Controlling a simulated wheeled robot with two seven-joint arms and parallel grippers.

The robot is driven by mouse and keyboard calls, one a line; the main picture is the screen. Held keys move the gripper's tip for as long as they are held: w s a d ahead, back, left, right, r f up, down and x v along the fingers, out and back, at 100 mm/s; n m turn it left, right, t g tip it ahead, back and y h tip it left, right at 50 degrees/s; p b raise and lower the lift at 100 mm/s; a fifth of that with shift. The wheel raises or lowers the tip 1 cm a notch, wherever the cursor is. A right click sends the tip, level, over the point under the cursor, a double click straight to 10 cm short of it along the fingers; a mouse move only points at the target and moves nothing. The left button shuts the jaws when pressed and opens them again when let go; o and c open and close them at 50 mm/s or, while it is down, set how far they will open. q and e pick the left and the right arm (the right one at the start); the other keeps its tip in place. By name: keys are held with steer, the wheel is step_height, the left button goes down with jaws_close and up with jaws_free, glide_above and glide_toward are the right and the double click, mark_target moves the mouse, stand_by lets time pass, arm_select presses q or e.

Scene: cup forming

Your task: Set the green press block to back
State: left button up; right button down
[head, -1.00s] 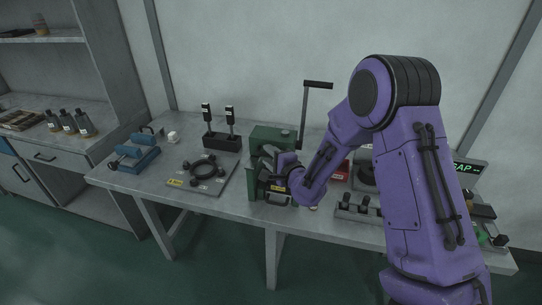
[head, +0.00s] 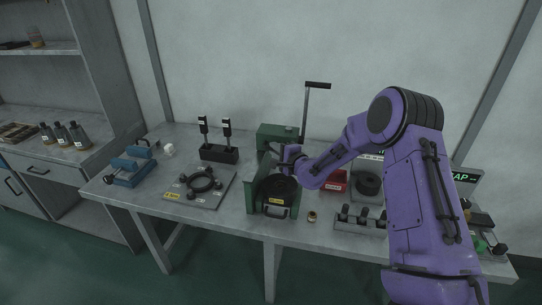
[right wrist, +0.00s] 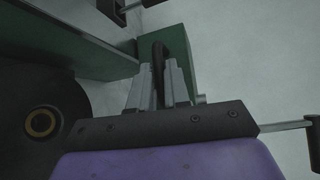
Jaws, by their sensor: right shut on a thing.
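The green press block (head: 277,136) sits at the back of the press, with a tall black crank (head: 305,112) rising beside it. The green press frame (head: 250,195) stands in front of it, with a dark round die (head: 275,189) uncovered inside. My right gripper (head: 280,155) is at the front of the block. In the right wrist view its grey fingers (right wrist: 162,85) are shut around a dark curved handle (right wrist: 158,58) in front of the green block (right wrist: 184,55). The handle is largely hidden in the head view. My left gripper is out of view.
A black stand with two upright tools (head: 219,153) and a plate with a black ring (head: 200,187) lie to the left. A small brass cup (head: 312,217) stands right of the press. A red bin (head: 335,181) and a knobbed rack (head: 358,219) are further right.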

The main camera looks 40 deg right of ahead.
steer(key=shift+w+d+r, duration=0.1)
steer(key=shift+d+r, duration=0.1)
steer(key=shift+r, duration=0.1)
steer(key=c, duration=1.2)
jaws_free()
steer(key=shift+o, duration=0.2)
steer(key=shift+w+f, duration=0.15)
steer(key=shift+f, duration=0.15)
steer(key=s+r+b, duration=0.1)
steer(key=s, duration=0.9)
steer(key=shift+s+a+r+b, duration=0.15)
steer(key=shift+a+r+b, duration=0.15)
steer(key=shift+r+b, duration=0.05)
steer(key=shift+s, duration=0.1)
